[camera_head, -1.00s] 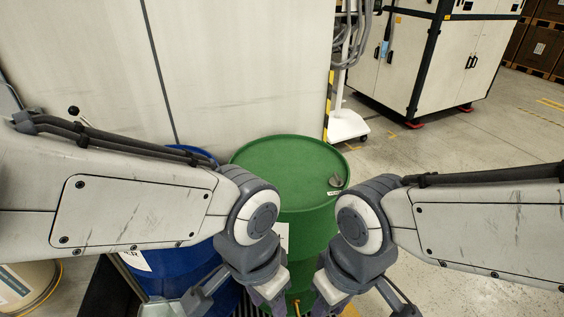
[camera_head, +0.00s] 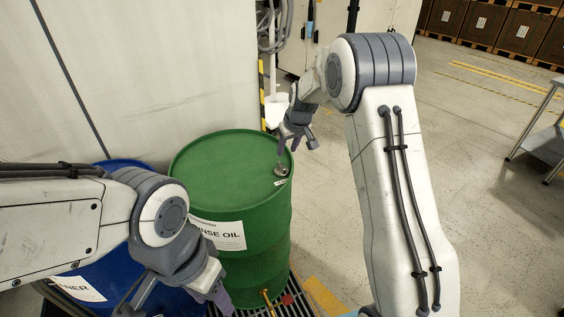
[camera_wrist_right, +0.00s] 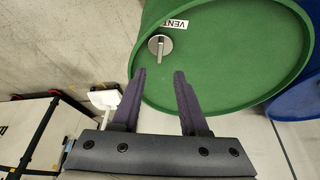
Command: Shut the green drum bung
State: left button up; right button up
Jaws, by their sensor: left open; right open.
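The green drum (camera_head: 228,165) stands upright with its lid facing up and a label on its front. Its metal bung (camera_head: 281,170) sits near the right rim of the lid, beside a small white label. In the right wrist view, the bung (camera_wrist_right: 160,45) shows a lever-like handle, and the label next to it reads VENT. My right gripper (camera_head: 297,145) is open and empty near the drum's right rim, close to the bung; in the wrist view its fingers (camera_wrist_right: 158,82) point toward the bung without touching it. My left gripper (camera_head: 222,300) is open and low in front of the drum.
A blue drum (camera_head: 110,290) stands left of the green one, partly behind my left arm. A pale wall panel (camera_head: 140,80) rises behind both. A metal table (camera_head: 545,145) stands at the far right. The floor (camera_head: 480,190) right of my right arm is clear.

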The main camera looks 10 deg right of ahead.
aim_at(282, 165)
jog(key=p+x, duration=0.3)
jog(key=x, duration=0.7)
jog(key=shift+f, duration=0.15)
grip_shut()
